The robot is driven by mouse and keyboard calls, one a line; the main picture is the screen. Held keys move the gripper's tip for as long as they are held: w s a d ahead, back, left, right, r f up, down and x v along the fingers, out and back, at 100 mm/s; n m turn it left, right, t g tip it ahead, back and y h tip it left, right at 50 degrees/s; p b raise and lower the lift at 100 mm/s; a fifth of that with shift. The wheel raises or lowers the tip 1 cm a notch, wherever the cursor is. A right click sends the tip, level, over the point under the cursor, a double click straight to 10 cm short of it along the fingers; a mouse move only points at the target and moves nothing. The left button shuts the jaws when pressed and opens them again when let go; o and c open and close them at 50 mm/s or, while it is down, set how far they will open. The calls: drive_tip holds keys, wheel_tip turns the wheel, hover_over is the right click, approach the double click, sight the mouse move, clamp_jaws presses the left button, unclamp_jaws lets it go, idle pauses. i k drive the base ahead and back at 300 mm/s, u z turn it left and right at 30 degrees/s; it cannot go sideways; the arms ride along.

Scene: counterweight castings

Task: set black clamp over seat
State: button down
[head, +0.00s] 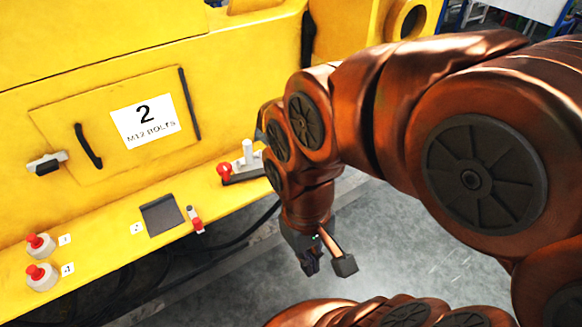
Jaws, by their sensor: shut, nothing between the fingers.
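My gripper (327,266) hangs below the copper-coloured wrist, over the grey floor in front of the yellow ledge. Its fingers hold nothing, and it is apart from everything on the ledge. A small black-and-pale fitting (47,163), perhaps the black clamp, sits at the left edge of the panel door. A dark grey square plate (163,216), perhaps the seat, lies on the ledge near the label. I cannot tell for sure which parts are the clamp and the seat.
A red-knobbed lever on a dark base (243,174) stands on the ledge close to my arm. A small red-and-grey piece (195,221) lies beside the plate. Two red-topped white knobs (40,245) (41,277) stand at left. The door (80,120) has a black handle (88,147).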

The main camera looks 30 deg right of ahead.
sight(257, 173)
drive_tip(key=z, duration=1.85)
drive_tip(key=k, duration=1.25)
drive_tip(key=u, duration=1.5)
drive_tip(key=i, duration=0.5)
